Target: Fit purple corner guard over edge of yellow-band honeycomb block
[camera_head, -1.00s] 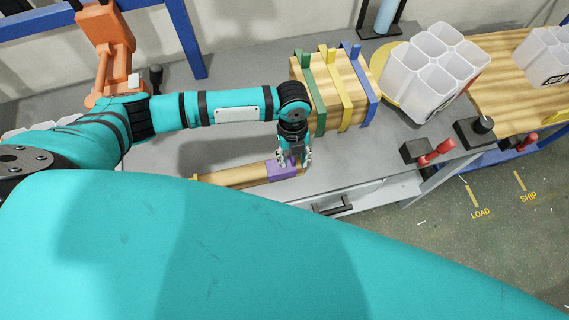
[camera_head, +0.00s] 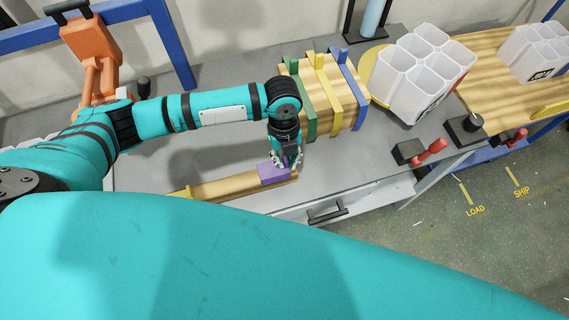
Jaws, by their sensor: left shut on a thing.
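A purple corner guard (camera_head: 272,173) is at the right end of the narrow wooden rail (camera_head: 222,187) near the bench's front edge. My left gripper (camera_head: 286,161) is shut on the guard's right part, pointing down. The guard appears slightly above the rail, and some bare wood shows below and to the right of it. Three block-like pieces with green, yellow and blue bands stand side by side behind the gripper. The yellow-band block (camera_head: 326,82) is the middle one, between green and blue. No honeycomb cells can be made out on it. My right gripper is not in view.
White hexagonal-cell containers (camera_head: 417,75) stand right of the banded blocks, partly over a yellow disc. A red-handled clamp (camera_head: 429,152) and a black box (camera_head: 465,128) are at the right front. A drawer handle (camera_head: 327,213) sticks out below.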

